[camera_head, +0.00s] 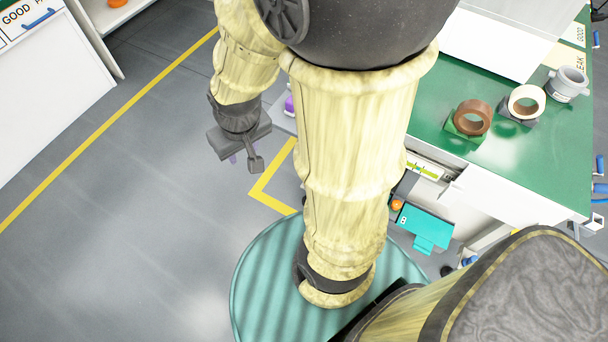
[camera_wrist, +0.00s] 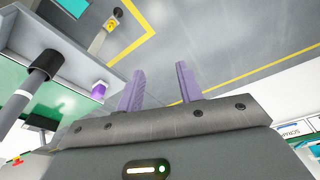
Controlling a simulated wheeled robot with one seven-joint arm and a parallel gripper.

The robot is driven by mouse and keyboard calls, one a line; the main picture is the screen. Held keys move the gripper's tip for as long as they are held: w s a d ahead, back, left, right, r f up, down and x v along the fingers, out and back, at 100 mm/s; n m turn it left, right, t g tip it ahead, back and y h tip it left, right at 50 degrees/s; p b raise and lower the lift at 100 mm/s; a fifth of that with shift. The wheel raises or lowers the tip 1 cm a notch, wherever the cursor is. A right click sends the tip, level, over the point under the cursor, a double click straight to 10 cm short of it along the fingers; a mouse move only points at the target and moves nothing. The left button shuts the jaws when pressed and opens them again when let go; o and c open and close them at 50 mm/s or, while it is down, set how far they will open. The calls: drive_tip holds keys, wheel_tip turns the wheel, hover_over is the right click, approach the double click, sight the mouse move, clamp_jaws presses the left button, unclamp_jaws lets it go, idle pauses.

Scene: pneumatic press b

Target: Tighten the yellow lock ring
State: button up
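I cannot make out a yellow lock ring in either view. My gripper (camera_wrist: 160,72) shows two purple fingers standing apart with bare floor between them, so it is open and empty. In the head view my gripper (camera_head: 244,160) hangs over the grey floor, left of the green-topped bench. A small purple part (camera_wrist: 98,90) sits at the bench's edge, left of my fingers in the wrist view and apart from them. It also shows in the head view (camera_head: 289,104), partly hidden by my arm.
A dark-topped post (camera_wrist: 42,68) rises left in the wrist view. Floor at left is clear.

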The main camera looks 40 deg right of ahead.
drive_tip(key=shift+w+d, duration=0.1)
drive_tip(key=shift+w, duration=0.35)
